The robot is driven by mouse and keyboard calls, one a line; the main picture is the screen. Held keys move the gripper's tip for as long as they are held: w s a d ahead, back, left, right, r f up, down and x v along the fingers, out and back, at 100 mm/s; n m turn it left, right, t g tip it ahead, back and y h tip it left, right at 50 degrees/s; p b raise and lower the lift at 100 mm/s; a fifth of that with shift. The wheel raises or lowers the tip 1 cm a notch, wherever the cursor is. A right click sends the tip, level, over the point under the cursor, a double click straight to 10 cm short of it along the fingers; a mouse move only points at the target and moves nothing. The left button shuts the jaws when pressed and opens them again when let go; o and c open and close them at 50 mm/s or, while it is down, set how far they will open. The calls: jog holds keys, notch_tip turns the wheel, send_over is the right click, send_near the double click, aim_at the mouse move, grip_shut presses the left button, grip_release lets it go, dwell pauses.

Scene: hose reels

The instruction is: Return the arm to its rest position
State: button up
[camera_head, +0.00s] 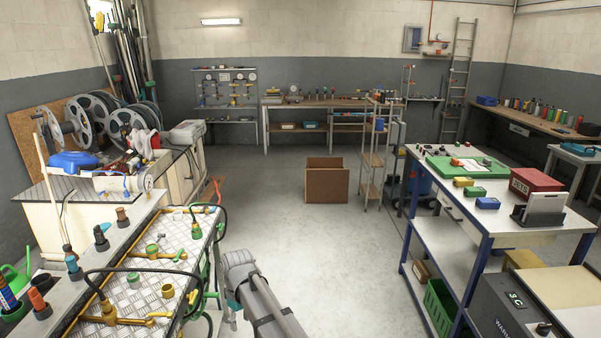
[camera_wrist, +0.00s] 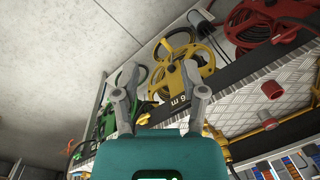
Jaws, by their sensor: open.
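My arm (camera_head: 262,300) reaches forward over the floor at the bottom middle of the head view, beside the left workbench; its gripper is mostly hidden there. In the wrist view my gripper (camera_wrist: 160,73) has a teal body and two grey fingers spread apart, with nothing held between them. Beyond the fingers are a yellow hose reel (camera_wrist: 207,58), a red hose reel (camera_wrist: 268,27) and a green hose reel (camera_wrist: 107,122). The fingers overlap the yellow reel in the picture; I cannot tell the distance.
A tread-plate bench (camera_head: 203,249) with brass fittings stands close on the left. A blue-framed workbench (camera_head: 487,222) stands on the right. A cardboard box (camera_head: 327,184) sits on the floor ahead. The concrete floor (camera_head: 285,235) between the benches is clear.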

jog(key=s+d+f+m+b, duration=0.2)
jog(key=d+m, duration=0.1)
jog(key=d, duration=0.8)
jog(key=s+d+f+m+t+b, duration=0.1)
jog(key=s+d+f+m, duration=0.1)
jog(key=d, duration=0.9)
jog(key=s+d+f+m+b, duration=0.2)
jog(key=s+d+m, duration=0.2)
jog(key=d, duration=0.8)
jog(key=shift+m+b, duration=0.3)
jog(key=shift+m, duration=0.7)
jog(key=shift+s, duration=0.15)
